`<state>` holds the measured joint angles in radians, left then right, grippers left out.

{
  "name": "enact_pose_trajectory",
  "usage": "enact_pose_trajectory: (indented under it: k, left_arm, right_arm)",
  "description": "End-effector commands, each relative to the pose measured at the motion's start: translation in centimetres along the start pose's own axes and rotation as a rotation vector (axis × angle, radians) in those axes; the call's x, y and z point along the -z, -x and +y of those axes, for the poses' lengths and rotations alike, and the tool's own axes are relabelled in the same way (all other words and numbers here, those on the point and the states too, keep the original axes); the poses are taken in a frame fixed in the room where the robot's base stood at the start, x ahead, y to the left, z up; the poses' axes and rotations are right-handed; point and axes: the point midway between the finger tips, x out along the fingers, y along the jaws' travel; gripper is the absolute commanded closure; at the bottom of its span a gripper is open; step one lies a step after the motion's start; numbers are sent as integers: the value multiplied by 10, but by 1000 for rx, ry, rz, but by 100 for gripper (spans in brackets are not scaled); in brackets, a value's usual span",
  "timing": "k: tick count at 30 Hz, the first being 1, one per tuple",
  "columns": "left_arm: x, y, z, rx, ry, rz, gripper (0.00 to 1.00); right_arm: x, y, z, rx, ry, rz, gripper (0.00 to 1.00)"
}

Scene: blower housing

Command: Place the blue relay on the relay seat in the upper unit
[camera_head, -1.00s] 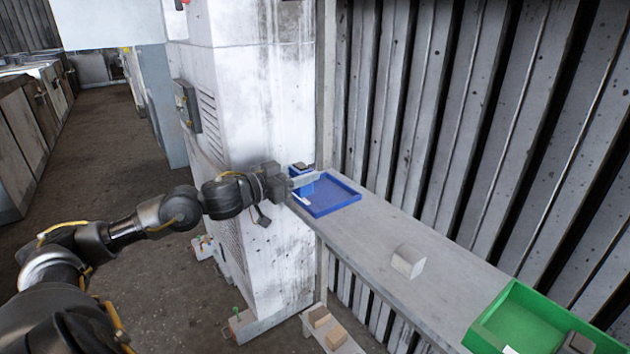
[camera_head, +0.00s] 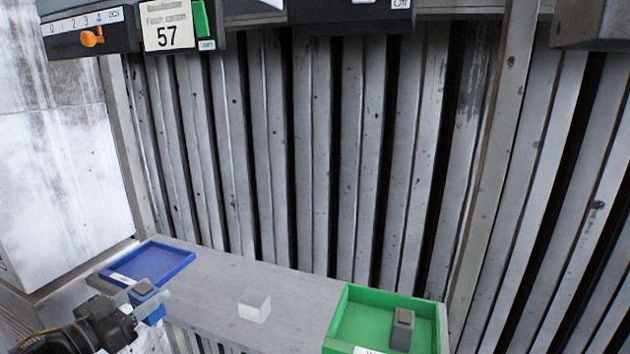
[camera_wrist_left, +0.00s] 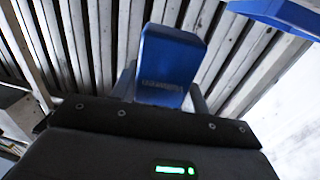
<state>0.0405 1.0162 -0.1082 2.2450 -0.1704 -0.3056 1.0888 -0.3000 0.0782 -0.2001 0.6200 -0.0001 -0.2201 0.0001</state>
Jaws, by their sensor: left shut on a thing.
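My left gripper (camera_head: 140,305) is at the lower left of the head view, in front of the shelf's near edge. Parts of the upper unit (camera_head: 130,32) show at the top left of the head view, with an orange knob, a dial scale and a "57" plate. I cannot make out the relay seat. My right gripper is not in view.
A blue tray (camera_head: 183,262) is at the shelf's left end. A green tray (camera_head: 428,312) on the right holds a grey block (camera_head: 402,330). Bare shelf (camera_head: 222,275) lies between them, with ribbed wall panels behind.

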Motion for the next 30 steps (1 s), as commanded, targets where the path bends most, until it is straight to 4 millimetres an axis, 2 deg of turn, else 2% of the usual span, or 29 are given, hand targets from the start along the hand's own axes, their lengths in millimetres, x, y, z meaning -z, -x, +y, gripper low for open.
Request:
enact_pose_trajectory:
  k: [1,6,9,13,18,24,27,30]
  left_arm:
    - [-14,1,19,-18,13,2,80]
    - [-51,8,75,-55,11,3,80]
    - [-66,13,100,-61,9,2,80]
    - [-81,19,123,-60,6,2,80]
    - [-94,24,134,-50,2,0,80]
    - [-100,27,137,-48,-2,1,80]
    - [-102,27,133,-32,-2,0,80]
    - [-101,26,120,29,1,2,80]
  right_arm:
    - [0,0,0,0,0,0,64]
    - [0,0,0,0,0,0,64]
    - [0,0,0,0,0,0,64]
    - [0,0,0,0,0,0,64]
    - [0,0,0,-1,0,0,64]
    - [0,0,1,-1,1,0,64]
    - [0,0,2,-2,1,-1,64]
    - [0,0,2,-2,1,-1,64]
